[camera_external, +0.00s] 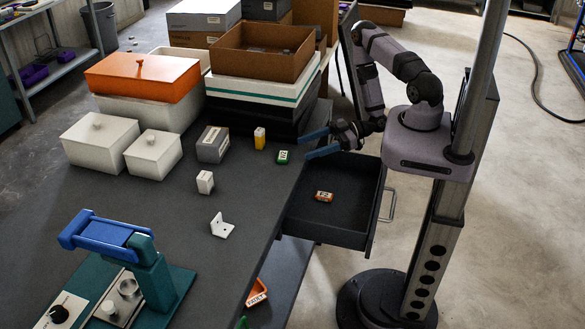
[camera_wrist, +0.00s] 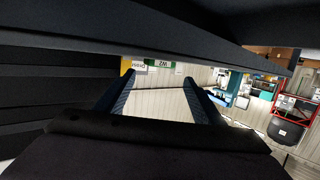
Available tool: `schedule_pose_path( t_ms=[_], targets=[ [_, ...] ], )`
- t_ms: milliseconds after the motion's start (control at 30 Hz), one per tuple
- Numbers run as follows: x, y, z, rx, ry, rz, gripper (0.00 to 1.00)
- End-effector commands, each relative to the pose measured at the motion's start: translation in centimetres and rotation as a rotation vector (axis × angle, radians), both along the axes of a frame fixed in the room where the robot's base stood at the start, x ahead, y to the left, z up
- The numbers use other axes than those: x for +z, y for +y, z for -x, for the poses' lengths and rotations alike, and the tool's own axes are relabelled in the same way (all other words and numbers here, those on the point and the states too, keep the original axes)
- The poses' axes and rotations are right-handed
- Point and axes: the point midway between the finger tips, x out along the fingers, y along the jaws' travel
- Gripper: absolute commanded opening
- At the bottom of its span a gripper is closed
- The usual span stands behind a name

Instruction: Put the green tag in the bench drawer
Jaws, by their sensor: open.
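The green tag (camera_external: 283,157) lies on the dark bench top near its right edge. In the wrist view a green tag (camera_wrist: 160,63) with white lettering shows just beyond the fingertips, partly cut off by a dark edge. My gripper (camera_external: 305,148) is at the bench's right edge, its blue fingers apart and pointing left, close to the green tag. It is empty; its fingers also show spread in the wrist view (camera_wrist: 159,77). The bench drawer (camera_external: 353,233) is pulled out below my gripper, with an orange tag (camera_external: 324,196) lying in it.
A yellow block (camera_external: 260,138) stands just left of the green tag, with a grey box (camera_external: 213,144) beyond. A white block (camera_external: 205,182) and a white bracket (camera_external: 223,226) lie nearer. A brown open box (camera_external: 232,62) is stacked behind. The bench's front middle is clear.

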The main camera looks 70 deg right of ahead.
Motion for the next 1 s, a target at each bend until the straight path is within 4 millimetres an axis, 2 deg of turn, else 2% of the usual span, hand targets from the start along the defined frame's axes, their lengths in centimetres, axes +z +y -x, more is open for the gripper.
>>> schedule_pose_path(
  t_ms=[233, 567, 1000],
  targets=[
    [-0.3, 0.9, -1.2, 0.003, -0.002, 0.001, 0.62],
    [-0.4, 1.1, -1.8, 0.003, -0.003, 0.001, 0.62],
    [-1.4, 3.2, -5.2, 0.006, -0.003, 0.001, 0.62]
  ],
)
